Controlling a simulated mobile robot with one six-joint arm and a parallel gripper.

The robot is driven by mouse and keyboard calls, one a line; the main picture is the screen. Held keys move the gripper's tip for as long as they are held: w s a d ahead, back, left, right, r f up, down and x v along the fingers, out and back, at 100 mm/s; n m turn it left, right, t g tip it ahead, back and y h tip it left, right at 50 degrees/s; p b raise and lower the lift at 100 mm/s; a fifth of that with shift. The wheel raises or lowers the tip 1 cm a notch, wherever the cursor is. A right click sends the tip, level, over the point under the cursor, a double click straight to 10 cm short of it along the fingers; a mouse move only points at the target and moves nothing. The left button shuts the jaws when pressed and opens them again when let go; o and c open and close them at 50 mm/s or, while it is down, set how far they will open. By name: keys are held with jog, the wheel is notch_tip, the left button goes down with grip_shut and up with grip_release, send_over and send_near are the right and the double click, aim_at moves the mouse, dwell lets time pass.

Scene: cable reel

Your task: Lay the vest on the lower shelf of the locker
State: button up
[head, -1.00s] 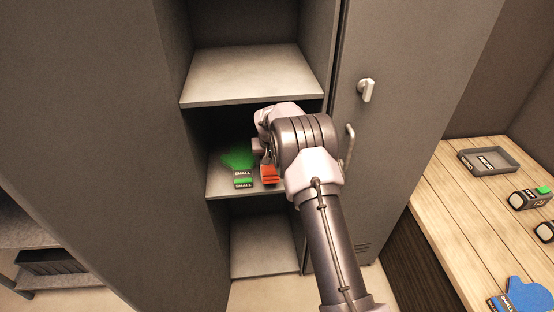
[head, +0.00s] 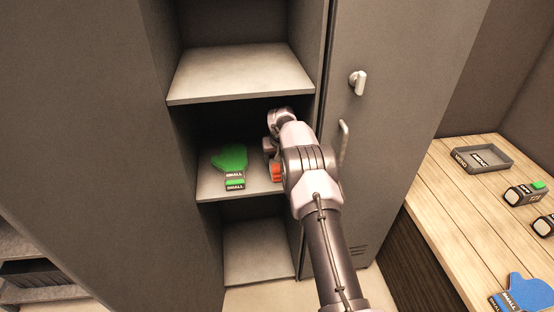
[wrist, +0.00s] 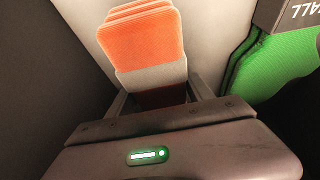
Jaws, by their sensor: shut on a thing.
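The vest (wrist: 143,42) is a folded orange piece with a pale grey band. In the wrist view it sits between the fingers of my gripper (wrist: 160,98), which is shut on it. In the head view only a small orange part of the vest (head: 276,172) shows beside my arm, over the right side of the locker's lower shelf (head: 212,188). I cannot tell whether the vest touches the shelf. My arm hides most of it and the fingertips in the head view.
A green glove (head: 231,158) labelled SMALL lies on the same shelf, left of the vest. An upper shelf (head: 240,72) is empty, as is the locker floor (head: 258,250). The open locker door (head: 385,120) is close on the right. A wooden bench (head: 440,205) holds a grey tray (head: 482,157) and a blue glove (head: 525,293).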

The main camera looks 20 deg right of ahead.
jog(key=o, duration=1.6)
